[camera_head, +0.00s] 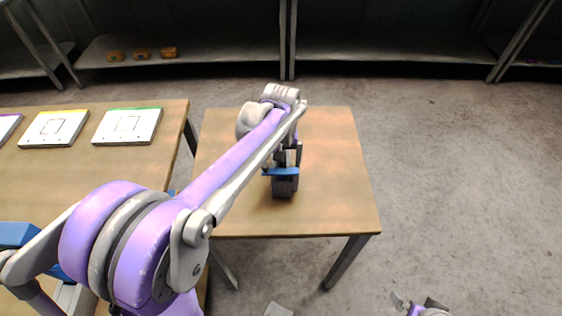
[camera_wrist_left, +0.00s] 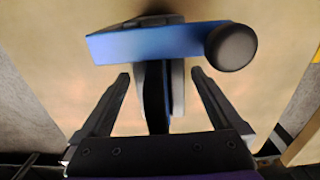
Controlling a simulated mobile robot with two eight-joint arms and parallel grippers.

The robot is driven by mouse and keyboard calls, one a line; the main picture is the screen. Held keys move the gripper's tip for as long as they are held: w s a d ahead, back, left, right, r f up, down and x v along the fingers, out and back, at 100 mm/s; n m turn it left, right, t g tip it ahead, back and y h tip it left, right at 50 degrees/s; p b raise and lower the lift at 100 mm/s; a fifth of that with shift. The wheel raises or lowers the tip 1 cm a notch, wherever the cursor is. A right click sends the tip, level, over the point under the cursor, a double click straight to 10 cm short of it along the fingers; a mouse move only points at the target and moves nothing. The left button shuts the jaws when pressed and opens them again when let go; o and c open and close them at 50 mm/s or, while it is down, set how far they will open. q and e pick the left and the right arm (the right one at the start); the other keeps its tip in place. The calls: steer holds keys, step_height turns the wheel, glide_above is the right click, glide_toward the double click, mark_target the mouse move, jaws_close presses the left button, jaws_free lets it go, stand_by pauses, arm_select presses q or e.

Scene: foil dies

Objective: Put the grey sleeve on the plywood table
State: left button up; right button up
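A dark grey piece with a blue crossbar (camera_head: 285,187), which seems to be the grey sleeve, stands on the small wooden table (camera_head: 335,170). In the left wrist view its blue bar (camera_wrist_left: 150,43) has a dark round knob at the right end. My left gripper (camera_head: 288,155) is over the piece. Its fingers (camera_wrist_left: 160,78) are open on either side of the piece's grey and black part, with a gap on each side. My left arm hides part of the table. My right gripper (camera_head: 415,306) only partly shows at the bottom edge.
A larger wooden table (camera_head: 60,175) on the left bears flat white plates (camera_head: 127,126) with coloured edges. A blue object (camera_head: 15,235) is at its near left. Low shelves (camera_head: 200,48) with small orange-brown blocks (camera_head: 141,54) stand behind. The small table's right side is clear.

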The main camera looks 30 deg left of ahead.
arm_select(q)
step_height(320, 180, up, 12)
steer(key=shift+r+p, duration=0.15)
steer(key=shift+p, duration=0.55)
steer(key=s+d+f+m+t+p, duration=0.2)
steer(key=s+d+f+m, duration=0.1)
steer(key=s, duration=0.5)
steer(key=s+d+f+m+t+p, duration=0.2)
steer(key=s+d+f+m+t, duration=0.1)
steer(key=s, duration=0.4)
steer(key=shift+s+d+f, duration=0.35)
steer(key=shift+d+f, duration=0.1)
steer(key=shift+d, duration=0.5)
